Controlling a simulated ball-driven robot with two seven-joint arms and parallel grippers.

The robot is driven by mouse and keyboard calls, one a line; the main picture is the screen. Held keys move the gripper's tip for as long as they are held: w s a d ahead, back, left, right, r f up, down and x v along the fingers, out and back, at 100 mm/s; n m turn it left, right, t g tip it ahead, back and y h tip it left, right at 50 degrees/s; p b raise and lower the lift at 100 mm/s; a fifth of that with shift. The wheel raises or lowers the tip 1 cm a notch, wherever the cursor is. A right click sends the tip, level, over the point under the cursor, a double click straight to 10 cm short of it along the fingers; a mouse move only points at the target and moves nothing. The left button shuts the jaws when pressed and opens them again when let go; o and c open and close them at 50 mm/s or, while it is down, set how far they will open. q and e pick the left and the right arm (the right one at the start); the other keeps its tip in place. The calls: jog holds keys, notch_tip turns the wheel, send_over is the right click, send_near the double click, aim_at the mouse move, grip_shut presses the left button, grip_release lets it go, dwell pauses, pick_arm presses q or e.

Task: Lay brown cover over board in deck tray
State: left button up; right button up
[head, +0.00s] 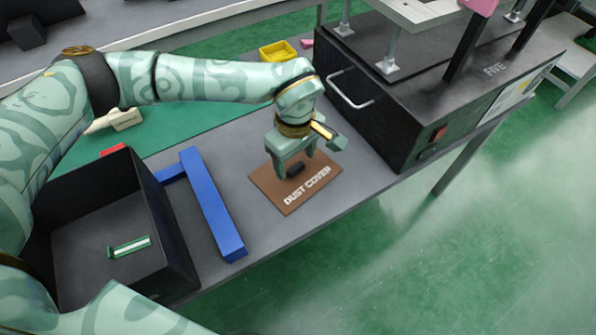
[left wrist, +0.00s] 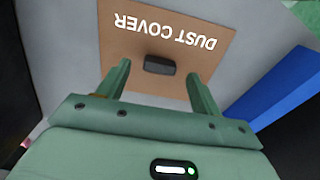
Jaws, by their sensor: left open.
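The brown cover (head: 279,196), lettered DUST COVER, lies flat on the grey bench, and a black grip block (head: 295,168) stands on it. The cover also shows in the left wrist view (left wrist: 188,48), with the block (left wrist: 159,65) between the fingers. My left gripper (head: 294,172) is open over the block, one finger on each side, apart from it in the wrist view. The black deck tray (head: 160,235) stands at the left with a small green and white board (head: 130,247) lying on its floor. My right gripper is not in view.
A blue T-shaped bar (head: 212,205) lies between tray and cover. A large black machine box (head: 400,100) with a metal handle (head: 350,92) stands right of the cover. A yellow bin (head: 278,52) is at the back. The bench's front edge runs close to the cover.

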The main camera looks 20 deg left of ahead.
aim_at(296, 170)
pick_arm(q)
notch_tip(296, 170, down, 3)
jog(key=shift+w+r, duration=0.1)
jog(key=shift+r, duration=0.25)
jog(key=c, duration=1.2)
